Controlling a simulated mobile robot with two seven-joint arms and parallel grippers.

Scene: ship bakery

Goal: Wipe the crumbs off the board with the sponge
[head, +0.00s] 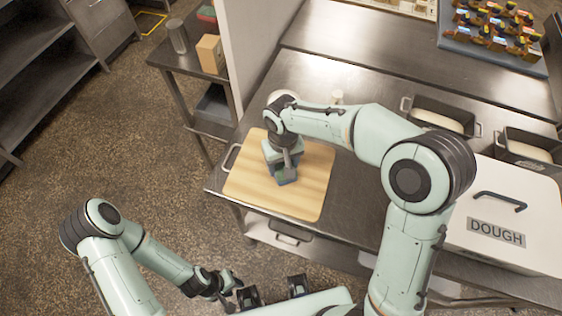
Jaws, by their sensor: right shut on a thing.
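The wooden board (310,190) lies on the steel counter near its left end. My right gripper (284,175) points down over the middle of the board and is shut on the sponge (281,177). Only a small green part of the sponge shows under the fingers, and I cannot tell whether it touches the board. No crumbs can be made out on the board at this size. My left gripper (232,293) is low in front of the counter, away from the board, with its fingers apart and empty.
A white box marked DOUGH (500,205) and loaf tins (440,112) stand on the counter's right. A side table (185,62) stands to the left.

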